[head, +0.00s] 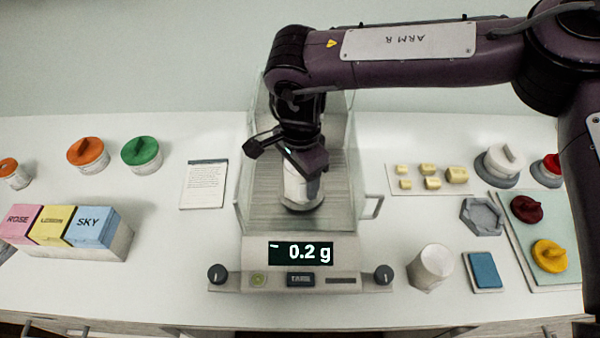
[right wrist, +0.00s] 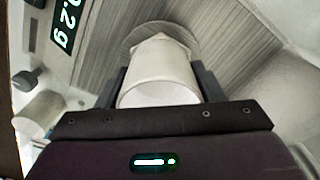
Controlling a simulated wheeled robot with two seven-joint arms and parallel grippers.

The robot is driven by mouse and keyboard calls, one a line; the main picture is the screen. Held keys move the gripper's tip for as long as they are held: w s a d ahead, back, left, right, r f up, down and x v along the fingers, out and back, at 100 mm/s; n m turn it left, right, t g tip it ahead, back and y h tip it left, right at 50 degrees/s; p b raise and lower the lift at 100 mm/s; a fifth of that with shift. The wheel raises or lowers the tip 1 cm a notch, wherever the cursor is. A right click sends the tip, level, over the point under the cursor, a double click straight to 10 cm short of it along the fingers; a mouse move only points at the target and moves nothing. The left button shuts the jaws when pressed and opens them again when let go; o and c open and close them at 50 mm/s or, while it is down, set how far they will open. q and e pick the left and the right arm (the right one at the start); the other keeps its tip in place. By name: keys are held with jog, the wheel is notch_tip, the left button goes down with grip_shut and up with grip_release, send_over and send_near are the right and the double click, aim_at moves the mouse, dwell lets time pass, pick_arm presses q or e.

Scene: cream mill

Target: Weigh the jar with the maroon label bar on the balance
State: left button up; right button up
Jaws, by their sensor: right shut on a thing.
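My right gripper (head: 305,165) is inside the glass chamber of the balance (head: 300,252), shut on a white tapered vessel (head: 297,188). In the right wrist view the vessel (right wrist: 158,82) is between the two fingers, over the round pan (right wrist: 150,35); I cannot tell whether it touches the pan. No maroon bar shows on its visible side. The balance display (head: 300,252) reads 0.2 g with a minus sign before it. A maroon lid (head: 526,208) lies on a pale mat at the right. My left gripper is out of view.
A white cup (head: 430,266) and a blue pad (head: 483,271) stand right of the balance. Orange-lidded (head: 87,152) and green-lidded jars (head: 141,152), a card (head: 204,184) and coloured boxes (head: 90,228) are left.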

jog(key=shift+f, duration=0.1)
jog(key=o, duration=1.1)
